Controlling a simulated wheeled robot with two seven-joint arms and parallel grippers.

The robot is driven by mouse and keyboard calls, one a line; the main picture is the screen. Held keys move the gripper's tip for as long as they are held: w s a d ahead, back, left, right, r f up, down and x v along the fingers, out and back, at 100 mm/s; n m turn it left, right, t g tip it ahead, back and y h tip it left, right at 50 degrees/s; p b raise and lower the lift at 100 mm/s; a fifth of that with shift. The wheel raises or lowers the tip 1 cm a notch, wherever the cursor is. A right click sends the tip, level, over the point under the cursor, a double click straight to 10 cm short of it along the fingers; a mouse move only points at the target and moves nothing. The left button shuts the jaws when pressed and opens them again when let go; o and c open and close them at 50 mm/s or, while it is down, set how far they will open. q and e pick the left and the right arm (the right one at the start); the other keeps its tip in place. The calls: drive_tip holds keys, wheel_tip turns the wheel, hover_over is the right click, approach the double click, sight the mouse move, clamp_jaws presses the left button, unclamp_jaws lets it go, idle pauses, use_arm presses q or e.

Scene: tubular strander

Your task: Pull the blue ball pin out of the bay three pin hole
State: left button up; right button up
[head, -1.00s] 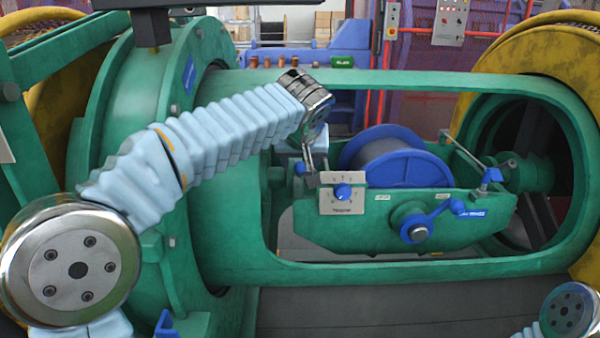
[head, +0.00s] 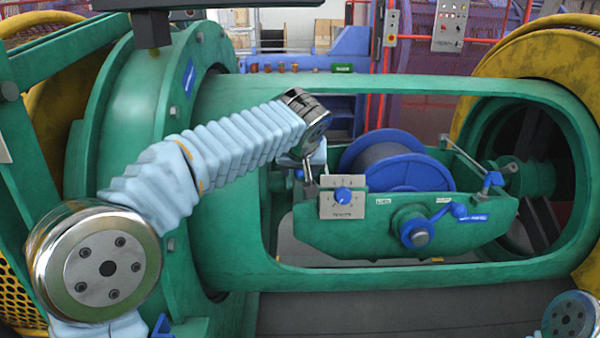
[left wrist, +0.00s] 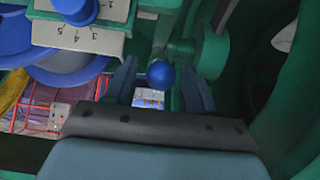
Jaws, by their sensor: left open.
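The blue ball pin (left wrist: 160,74) shows as a round blue ball in the left wrist view, just ahead of my left gripper. My left gripper (left wrist: 159,86) is open, with one finger on each side of the ball. No grip on the ball shows, and the pin's shaft and hole are hidden. In the head view my left gripper (head: 309,171) points down beside the dial plate, at the left end of the green cradle, and its fingers show only in part. My right gripper is out of view.
The dial plate with a blue knob (head: 342,196) stands close to the right of my left gripper. A blue spool (head: 398,162) sits in the green cradle (head: 350,232). The green tubular frame (head: 420,278) surrounds the bay, and its opening is free in front of the cradle.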

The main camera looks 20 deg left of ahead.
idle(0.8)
use_arm(q)
clamp_jaws()
drive_tip(key=shift+s+d+r+b, duration=0.1)
drive_tip(key=shift+s+d+r, duration=0.15)
drive_tip(key=shift+s+r, duration=0.45)
drive_tip(key=shift+s+d+r+b, duration=0.2)
drive_tip(key=shift+s+r, duration=0.2)
drive_tip(key=shift+s, duration=0.55)
drive_tip(key=shift+s+d+r+b, duration=0.1)
drive_tip(key=shift+s+d+r, duration=0.15)
drive_tip(key=shift+s+r, duration=0.45)
drive_tip(key=shift+s+f, duration=0.1)
drive_tip(key=shift+s, duration=0.1)
drive_tip(key=shift+s+d+r, duration=0.2)
drive_tip(key=shift+s+r, duration=0.2)
drive_tip(key=shift+s, duration=0.2)
drive_tip(key=shift+s+d+r, duration=0.15)
drive_tip(key=shift+s+r, duration=0.2)
drive_tip(key=shift+s, duration=0.2)
